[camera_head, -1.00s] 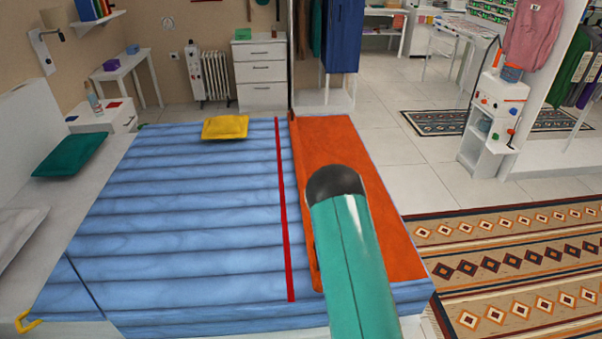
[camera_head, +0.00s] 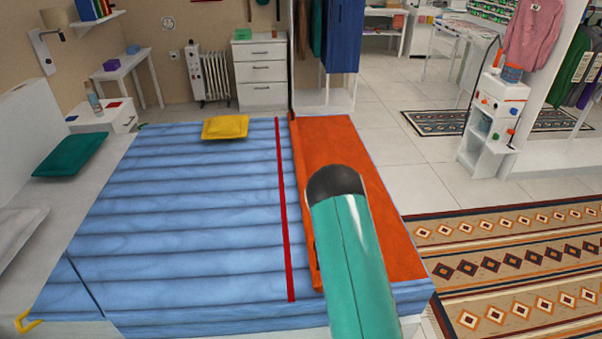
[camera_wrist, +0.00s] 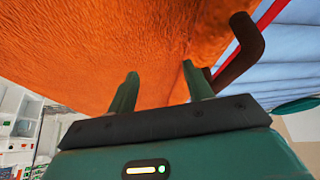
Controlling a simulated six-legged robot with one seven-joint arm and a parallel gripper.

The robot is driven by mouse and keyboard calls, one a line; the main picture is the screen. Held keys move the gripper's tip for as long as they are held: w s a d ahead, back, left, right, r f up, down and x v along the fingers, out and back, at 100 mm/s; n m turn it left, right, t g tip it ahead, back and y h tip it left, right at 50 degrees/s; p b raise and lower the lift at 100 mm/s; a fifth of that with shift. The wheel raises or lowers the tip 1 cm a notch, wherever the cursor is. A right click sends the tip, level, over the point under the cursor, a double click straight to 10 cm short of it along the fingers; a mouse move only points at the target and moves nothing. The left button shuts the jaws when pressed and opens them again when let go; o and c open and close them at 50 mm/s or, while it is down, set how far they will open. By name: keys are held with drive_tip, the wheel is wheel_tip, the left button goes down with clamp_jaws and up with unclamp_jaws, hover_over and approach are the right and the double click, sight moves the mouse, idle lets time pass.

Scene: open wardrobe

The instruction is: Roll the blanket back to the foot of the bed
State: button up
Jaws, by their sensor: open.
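The orange blanket (camera_head: 350,150) lies flat across the right-hand end of the blue-covered bed (camera_head: 200,205), with a raised edge along its left side. A red stripe (camera_head: 283,210) runs across the blue cover, a little left of that edge. In the wrist view the blanket (camera_wrist: 100,45) fills much of the picture. My gripper (camera_wrist: 160,86) is open, its two green fingers apart, pointing at the orange surface with nothing visible between them. I cannot tell whether they touch it. A dark reddish bent bar (camera_wrist: 240,52) is beside the right finger. In the head view my arm hides the gripper.
A yellow cushion (camera_head: 225,127) lies on the far side of the bed and a green pillow (camera_head: 70,155) at the left. A patterned rug (camera_head: 520,260) covers the floor to the right. A white shelf unit (camera_head: 487,130) stands beyond it. Bare tiles lie between.

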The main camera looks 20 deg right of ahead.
drive_tip(key=shift+r, duration=0.1)
drive_tip(key=v, duration=0.7)
drive_tip(key=shift+s+r, duration=0.25)
drive_tip(key=shift+r, duration=0.05)
idle(0.3)
drive_tip(key=s+a+r+y, duration=0.2)
drive_tip(key=s+a+r, duration=0.1)
drive_tip(key=a+r, duration=0.85)
drive_tip(key=s+a+r+y, duration=0.25)
drive_tip(key=a+r, duration=0.55)
drive_tip(key=r, duration=0.7)
drive_tip(key=s+a+r+h, duration=0.2)
drive_tip(key=s+r, duration=0.3)
drive_tip(key=s, duration=0.6)
drive_tip(key=s+a+r+h, duration=0.2)
drive_tip(key=s+r, duration=0.4)
drive_tip(key=s, duration=0.5)
drive_tip(key=shift+r, duration=0.2)
